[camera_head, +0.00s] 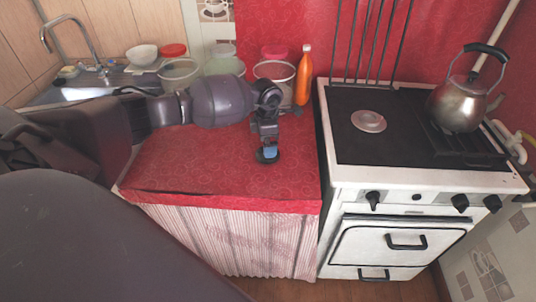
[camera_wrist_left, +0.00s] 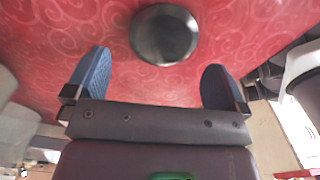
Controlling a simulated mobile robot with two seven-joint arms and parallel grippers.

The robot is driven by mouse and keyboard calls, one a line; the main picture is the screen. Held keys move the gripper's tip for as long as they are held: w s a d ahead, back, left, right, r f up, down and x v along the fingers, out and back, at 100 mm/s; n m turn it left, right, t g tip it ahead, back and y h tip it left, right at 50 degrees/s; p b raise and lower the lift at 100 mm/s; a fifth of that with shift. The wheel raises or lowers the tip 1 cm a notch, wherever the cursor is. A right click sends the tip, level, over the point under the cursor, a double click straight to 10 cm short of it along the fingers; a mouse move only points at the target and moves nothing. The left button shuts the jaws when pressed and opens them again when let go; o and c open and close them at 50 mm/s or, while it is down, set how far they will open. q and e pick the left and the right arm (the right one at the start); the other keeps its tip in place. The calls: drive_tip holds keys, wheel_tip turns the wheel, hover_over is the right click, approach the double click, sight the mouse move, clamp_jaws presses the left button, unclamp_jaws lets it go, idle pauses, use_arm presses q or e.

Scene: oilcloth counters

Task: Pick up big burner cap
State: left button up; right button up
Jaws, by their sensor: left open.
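The big burner cap, a dark round disc (camera_wrist_left: 164,35), lies flat on the red oilcloth counter (camera_head: 215,165). In the head view it is mostly hidden under my left gripper (camera_head: 268,152), with a dark edge showing. My left gripper points down above the counter. In the left wrist view its two blue-padded fingers (camera_wrist_left: 156,72) are spread wide and empty. The disc shows beyond the fingertips, roughly centred between them, and is not gripped. My right gripper is in neither view.
A white stove (camera_head: 345,185) stands right of the counter, with a round metal burner (camera_head: 368,121) and a kettle (camera_head: 455,106) on top. An orange bottle (camera_head: 303,78) and several pots and jars line the counter's back. The counter front is clear.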

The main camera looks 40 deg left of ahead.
use_arm(q)
drive_tip(key=f, duration=0.4)
drive_tip(key=shift+s+f, duration=0.2)
drive_tip(key=shift+f, duration=0.15)
drive_tip(key=shift+r, duration=0.1)
drive_tip(key=shift+c, duration=0.2)
drive_tip(key=c, duration=0.7)
drive_tip(key=shift+c, duration=0.2)
wheel_tip(320, 180, up, 20)
drive_tip(key=p, duration=0.1)
